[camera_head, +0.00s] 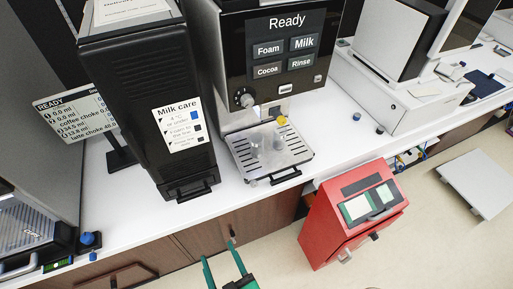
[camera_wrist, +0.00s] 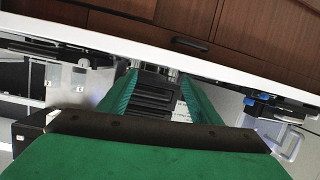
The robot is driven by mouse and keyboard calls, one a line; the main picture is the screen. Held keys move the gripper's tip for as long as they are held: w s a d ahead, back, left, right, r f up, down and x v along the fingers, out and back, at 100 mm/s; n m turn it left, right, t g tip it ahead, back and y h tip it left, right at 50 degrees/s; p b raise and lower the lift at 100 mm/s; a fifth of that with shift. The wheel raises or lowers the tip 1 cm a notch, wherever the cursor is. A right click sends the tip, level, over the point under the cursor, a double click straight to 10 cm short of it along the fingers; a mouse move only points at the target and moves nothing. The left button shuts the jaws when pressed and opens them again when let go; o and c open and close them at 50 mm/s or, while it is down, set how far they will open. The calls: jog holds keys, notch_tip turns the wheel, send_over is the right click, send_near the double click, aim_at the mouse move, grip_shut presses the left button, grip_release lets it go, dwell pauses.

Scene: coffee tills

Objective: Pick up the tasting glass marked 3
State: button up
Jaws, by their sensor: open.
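Small clear glasses (camera_head: 255,143) stand on the metal drip tray (camera_head: 285,165) under the machine labelled Ready in the head view. They are faint, and I cannot read a 3 on any of them. My gripper (camera_head: 222,268) is at the bottom of the head view, in front of the cabinets and well short of the tray. Its two green fingers are apart with nothing between them. The wrist view also shows my open gripper (camera_wrist: 158,76).
A black Milk care unit (camera_head: 150,105) stands left of the tray. A red box (camera_head: 352,213) stands below the counter at right. The white counter edge (camera_head: 225,205) runs above brown cabinets.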

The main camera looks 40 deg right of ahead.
jog(key=w+d+r+m+g+h, duration=0.2)
jog(key=w+d+r+m+h, duration=0.15)
jog(key=w+d, duration=0.75)
jog(key=m+g+h, duration=0.3)
jog(key=m+h, duration=0.1)
jog(key=m, duration=0.1)
send_near(256, 145)
jog(key=w, duration=0.2)
jog(key=x, duration=0.6)
jog(key=shift+s+d+f, duration=0.2)
jog(key=shift+s, duration=0.25)
jog(key=shift+s+d+x, duration=0.1)
jog(key=shift+s+x, duration=0.05)
jog(key=shift+x, duration=1.15)
jog(key=shift+s+d+x, duration=0.1)
jog(key=shift+x, duration=1.25)
jog(key=shift+c, duration=0.2)
jog(key=c, duration=1.1)
